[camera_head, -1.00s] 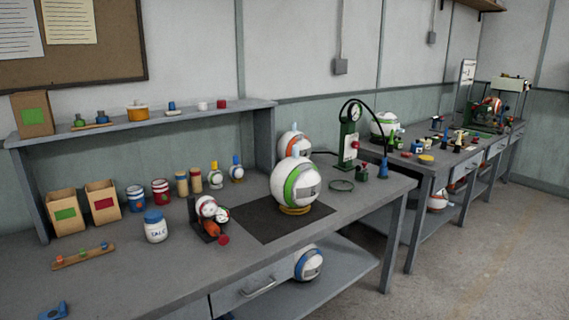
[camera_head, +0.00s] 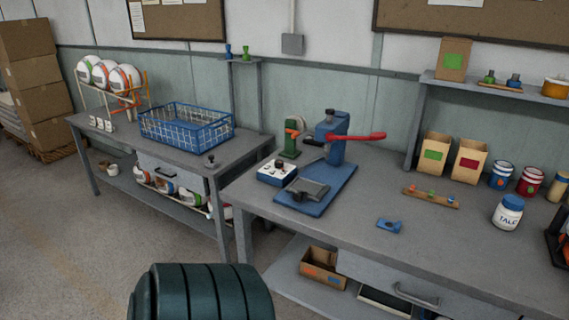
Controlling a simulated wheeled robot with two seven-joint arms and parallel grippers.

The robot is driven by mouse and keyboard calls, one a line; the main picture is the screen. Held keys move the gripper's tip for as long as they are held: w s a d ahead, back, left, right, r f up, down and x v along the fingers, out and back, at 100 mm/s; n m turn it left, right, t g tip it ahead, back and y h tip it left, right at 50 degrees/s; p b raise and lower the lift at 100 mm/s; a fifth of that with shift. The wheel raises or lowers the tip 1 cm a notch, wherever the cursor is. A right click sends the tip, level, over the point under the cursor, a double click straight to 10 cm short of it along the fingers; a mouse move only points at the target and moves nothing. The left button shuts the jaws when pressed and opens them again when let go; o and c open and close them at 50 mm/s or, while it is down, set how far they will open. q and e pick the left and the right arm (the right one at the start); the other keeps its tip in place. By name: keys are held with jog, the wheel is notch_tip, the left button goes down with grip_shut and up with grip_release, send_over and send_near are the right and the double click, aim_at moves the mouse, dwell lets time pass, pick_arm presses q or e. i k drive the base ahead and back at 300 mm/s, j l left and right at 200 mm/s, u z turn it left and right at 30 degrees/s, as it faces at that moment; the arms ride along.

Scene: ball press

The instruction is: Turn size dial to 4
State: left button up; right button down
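A small control box (camera_head: 277,174) with a white top and blue sides stands at the left end of the right-hand bench. A dark knob stands up from its top, and small dark and reddish marks lie around it. The knob may be the size dial, but its numbers and setting are too small to read. Right beside the box is a blue press (camera_head: 335,139) with a red lever (camera_head: 358,137) and a blue base plate carrying a grey block (camera_head: 308,188). Neither of my grippers is in view.
A blue wire basket (camera_head: 186,127) sits on the left bench, with a rack of balls (camera_head: 108,75) behind it. A green device (camera_head: 291,137) stands behind the control box. A blue part (camera_head: 389,226) lies on the bench front, which is otherwise mostly clear.

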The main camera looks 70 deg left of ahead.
aim_at(279, 164)
jog(key=u, duration=2.2)
